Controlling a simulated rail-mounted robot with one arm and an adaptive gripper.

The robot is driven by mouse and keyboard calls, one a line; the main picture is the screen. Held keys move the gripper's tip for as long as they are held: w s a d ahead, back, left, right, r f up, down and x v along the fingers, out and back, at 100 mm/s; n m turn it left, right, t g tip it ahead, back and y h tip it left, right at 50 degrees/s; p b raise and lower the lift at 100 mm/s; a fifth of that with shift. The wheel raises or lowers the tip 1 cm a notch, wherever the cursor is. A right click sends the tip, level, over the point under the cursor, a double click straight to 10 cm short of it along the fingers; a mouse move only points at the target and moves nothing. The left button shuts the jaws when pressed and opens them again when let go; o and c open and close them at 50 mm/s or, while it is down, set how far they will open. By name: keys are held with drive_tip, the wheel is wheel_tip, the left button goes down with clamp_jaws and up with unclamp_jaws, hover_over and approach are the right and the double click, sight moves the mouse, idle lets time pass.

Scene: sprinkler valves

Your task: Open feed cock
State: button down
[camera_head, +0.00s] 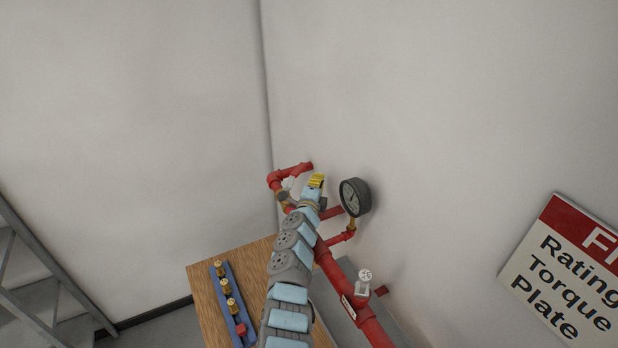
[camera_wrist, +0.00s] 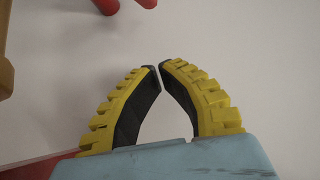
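A red pipe line (camera_head: 328,264) runs along the wall. It carries a small valve with a round white handwheel (camera_head: 365,275) at the lower right. A second pale handle (camera_head: 288,183) shows beside a brass fitting, partly behind my arm, near the upper red elbow (camera_head: 275,181). I cannot tell which one is the feed cock. My gripper (camera_head: 317,181) is at the upper pipe, just right of the pale handle. In the wrist view my gripper (camera_wrist: 159,67) has its yellow, black-padded fingertips almost together, with nothing between them.
A round pressure gauge (camera_head: 354,197) stands right of my gripper. A wooden table (camera_head: 207,307) below bears a blue rack (camera_head: 237,318) with brass fittings. A sign (camera_head: 570,270) hangs at right. In the wrist view, red pipe ends (camera_wrist: 147,3) and a brass part (camera_wrist: 5,75) lie at the edges.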

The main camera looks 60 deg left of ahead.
sight(295, 177)
drive_tip(key=shift+s+a+b, duration=0.2)
drive_tip(key=shift+s+a, duration=0.1)
drive_tip(key=shift+a, duration=0.7)
drive_tip(key=shift+s+a+b, duration=0.15)
drive_tip(key=shift+s+a, duration=0.15)
drive_tip(key=shift+a, duration=0.65)
drive_tip(key=shift+s+a+g+b, duration=0.1)
drive_tip(key=shift+a+g+b, duration=0.15)
drive_tip(key=shift+b, duration=0.65)
